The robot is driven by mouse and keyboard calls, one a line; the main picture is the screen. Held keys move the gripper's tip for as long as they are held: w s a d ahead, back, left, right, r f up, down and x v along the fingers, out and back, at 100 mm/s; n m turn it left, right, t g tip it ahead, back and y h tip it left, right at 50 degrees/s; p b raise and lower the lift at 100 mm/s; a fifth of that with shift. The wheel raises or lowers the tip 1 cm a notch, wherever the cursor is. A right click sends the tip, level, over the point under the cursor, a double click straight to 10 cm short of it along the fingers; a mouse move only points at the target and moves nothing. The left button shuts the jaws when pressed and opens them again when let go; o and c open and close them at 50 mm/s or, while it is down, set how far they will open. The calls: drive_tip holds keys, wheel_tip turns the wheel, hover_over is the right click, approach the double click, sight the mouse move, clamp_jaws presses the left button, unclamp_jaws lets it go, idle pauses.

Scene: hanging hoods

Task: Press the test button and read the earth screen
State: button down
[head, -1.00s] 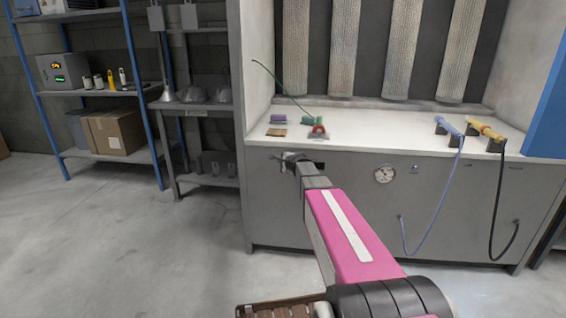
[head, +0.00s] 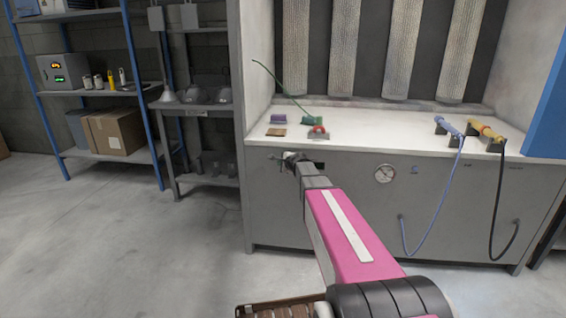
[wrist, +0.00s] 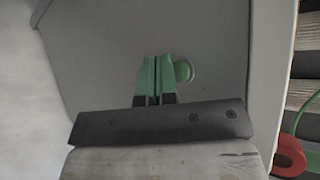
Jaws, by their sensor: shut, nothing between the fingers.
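The front panel of the hood bench (head: 262,205) faces me. In the wrist view a round green button (wrist: 184,72) sits on this grey panel, just right of my gripper (wrist: 156,60). My gripper's two green fingers are shut together with nothing between them. Their tips point at the panel beside the button; I cannot tell whether they touch the panel. In the head view my gripper (head: 284,160) is small at the bench's upper left front, and the button cannot be made out. A small dark screen (head: 320,165) lies right of my wrist, partly hidden; no reading is legible.
On the bench top (head: 370,130) lie a purple block (head: 278,118), a brown piece (head: 276,132) and a red-and-green item (head: 318,131). A round gauge (head: 385,174) is farther right, with blue and yellow hoses (head: 449,127) beyond.

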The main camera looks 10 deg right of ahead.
drive_tip(key=shift+w, duration=0.1)
idle(0.4)
drive_tip(key=shift+w+d, duration=0.1)
drive_tip(key=shift+w, duration=0.2)
drive_tip(key=shift+w+d, duration=0.15)
drive_tip(key=shift+w, duration=0.25)
idle(0.7)
drive_tip(key=shift+s, duration=0.1)
drive_tip(key=shift+s+a, duration=0.25)
drive_tip(key=shift+s, duration=0.45)
drive_tip(key=s, duration=0.1)
drive_tip(key=s+a, duration=0.1)
drive_tip(key=s, duration=0.2)
drive_tip(key=shift+s+a, duration=0.3)
drive_tip(key=shift+s, duration=0.1)
idle(0.7)
